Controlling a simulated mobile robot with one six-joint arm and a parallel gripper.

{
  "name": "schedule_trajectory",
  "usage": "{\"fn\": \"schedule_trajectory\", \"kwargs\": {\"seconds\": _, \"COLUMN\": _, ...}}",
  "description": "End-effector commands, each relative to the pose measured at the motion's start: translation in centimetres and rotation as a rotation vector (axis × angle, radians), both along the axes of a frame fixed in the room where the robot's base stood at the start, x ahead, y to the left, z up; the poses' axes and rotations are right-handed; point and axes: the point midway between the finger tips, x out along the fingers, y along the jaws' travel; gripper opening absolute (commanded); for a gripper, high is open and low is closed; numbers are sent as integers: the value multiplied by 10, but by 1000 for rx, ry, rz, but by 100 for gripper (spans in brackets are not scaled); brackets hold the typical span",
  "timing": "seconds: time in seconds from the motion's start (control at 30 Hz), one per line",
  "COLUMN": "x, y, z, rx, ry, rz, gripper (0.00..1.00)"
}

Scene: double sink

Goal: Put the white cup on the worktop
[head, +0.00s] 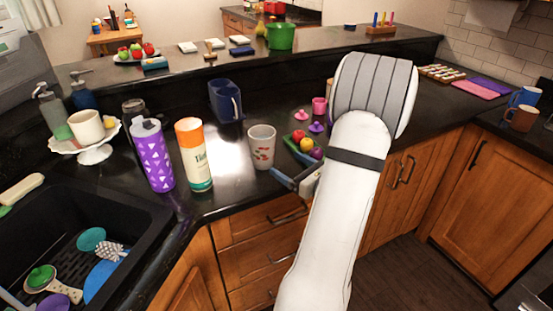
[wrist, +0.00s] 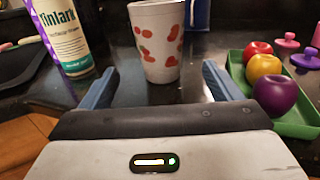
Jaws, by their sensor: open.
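A white cup with red spots (head: 261,146) stands upright on the dark worktop (head: 228,190), near its front edge. In the wrist view the cup (wrist: 158,40) is straight ahead, its top cut off by the frame. My gripper (wrist: 160,74) is open, with its blue fingers spread wider than the cup. The cup's base lies just beyond the fingertips, and nothing is held. In the head view my gripper (head: 290,174) is low at the worktop's front edge, partly hidden by my arm. A cream mug (head: 87,126) sits on a white stand (head: 95,153) at the left.
A white-and-orange bottle (head: 195,158) and a purple tumbler (head: 153,157) stand left of the cup. A green tray (wrist: 295,128) with toy fruit is close to my right finger. A blue holder (head: 226,103) stands behind. The black sink (head: 22,230) is at the left.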

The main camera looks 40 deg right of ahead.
Motion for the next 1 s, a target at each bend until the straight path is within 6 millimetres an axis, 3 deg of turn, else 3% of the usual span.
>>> {"fn": "schedule_trajectory", "kwargs": {"seconds": 0.1, "x": -19, "y": -2, "z": -1, "rx": 1, "ry": 0, "rz": -3, "gripper": 85}}
{"fn": "schedule_trajectory", "kwargs": {"seconds": 0.23, "x": -29, "y": -2, "z": -1, "rx": 1, "ry": 0, "rz": -1, "gripper": 85}}
{"fn": "schedule_trajectory", "kwargs": {"seconds": 0.43, "x": -32, "y": -1, "z": 0, "rx": -1, "ry": 1, "rz": 6, "gripper": 85}}
{"fn": "schedule_trajectory", "kwargs": {"seconds": 0.53, "x": -23, "y": 17, "z": 4, "rx": -33, "ry": 18, "rz": 71, "gripper": 85}}
{"fn": "schedule_trajectory", "kwargs": {"seconds": 0.57, "x": -19, "y": 28, "z": 6, "rx": -52, "ry": 28, "rz": 109, "gripper": 85}}
{"fn": "schedule_trajectory", "kwargs": {"seconds": 0.67, "x": -1, "y": 86, "z": 13, "rx": -162, "ry": 82, "rz": 312, "gripper": 85}}
{"fn": "schedule_trajectory", "kwargs": {"seconds": 0.77, "x": 5, "y": 160, "z": 18, "rx": -341, "ry": 145, "rz": 588, "gripper": 85}}
{"fn": "schedule_trajectory", "kwargs": {"seconds": 0.8, "x": 3, "y": 189, "z": 18, "rx": -423, "ry": 167, "rz": 700, "gripper": 85}}
{"fn": "schedule_trajectory", "kwargs": {"seconds": 0.9, "x": -14, "y": 248, "z": 16, "rx": -646, "ry": 208, "rz": 968, "gripper": 85}}
{"fn": "schedule_trajectory", "kwargs": {"seconds": 1.0, "x": -39, "y": 290, "z": 12, "rx": -897, "ry": 222, "rz": 1216, "gripper": 85}}
